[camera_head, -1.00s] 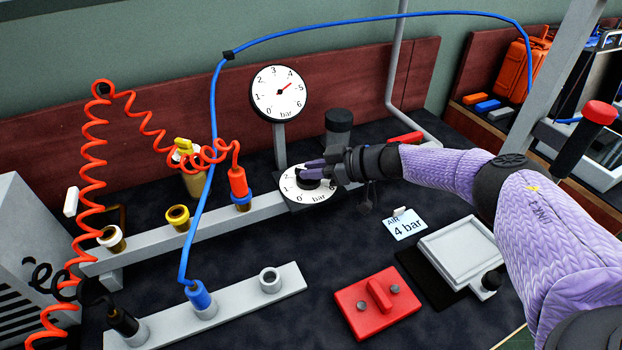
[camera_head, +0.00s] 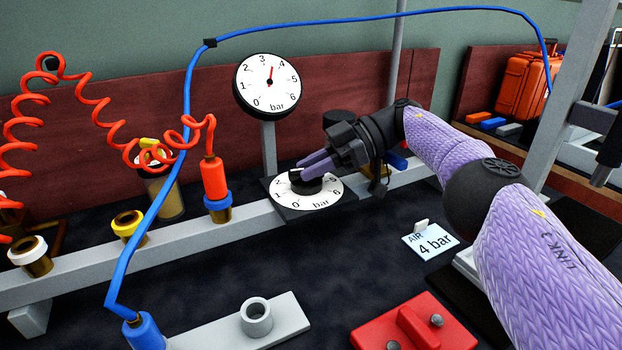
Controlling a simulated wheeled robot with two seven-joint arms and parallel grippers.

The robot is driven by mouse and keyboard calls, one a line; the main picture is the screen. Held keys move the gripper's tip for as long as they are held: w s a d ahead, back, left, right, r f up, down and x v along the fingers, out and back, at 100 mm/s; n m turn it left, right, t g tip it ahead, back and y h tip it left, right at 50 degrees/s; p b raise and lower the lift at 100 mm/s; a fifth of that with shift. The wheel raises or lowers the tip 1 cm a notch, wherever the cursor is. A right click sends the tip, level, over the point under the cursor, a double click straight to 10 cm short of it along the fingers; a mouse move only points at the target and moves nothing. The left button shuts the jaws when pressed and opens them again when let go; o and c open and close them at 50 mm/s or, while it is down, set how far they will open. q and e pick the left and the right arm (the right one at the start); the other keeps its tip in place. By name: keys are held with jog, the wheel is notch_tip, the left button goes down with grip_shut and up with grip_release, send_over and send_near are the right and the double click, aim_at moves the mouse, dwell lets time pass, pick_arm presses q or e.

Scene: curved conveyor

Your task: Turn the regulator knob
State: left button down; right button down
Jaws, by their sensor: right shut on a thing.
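The regulator knob (camera_head: 306,187) is a black knob at the centre of a white dial (camera_head: 324,197) marked in bar. My right gripper (camera_head: 312,168) comes in from the right, its purple fingers shut on the knob. The fingers hide part of the knob and the dial's upper right. The round pressure gauge (camera_head: 267,86) stands on a grey post behind the dial. Its red needle points up, between 3 and 4. A white card (camera_head: 431,242) reading "AIR 4 bar" lies to the right. My left gripper is not in view.
A blue hose (camera_head: 165,200) arches across the view. A coiled orange hose (camera_head: 90,90) with an orange connector (camera_head: 214,178) is at left. A grey rail (camera_head: 75,254) runs below them. A red block (camera_head: 415,325) lies at the front, beside a grey plate with a socket (camera_head: 257,317).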

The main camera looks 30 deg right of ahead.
jog(key=shift+f, duration=0.15)
jog(key=c, duration=0.6)
grip_release()
jog(key=shift+a, duration=0.1)
jog(key=shift+o, duration=0.2)
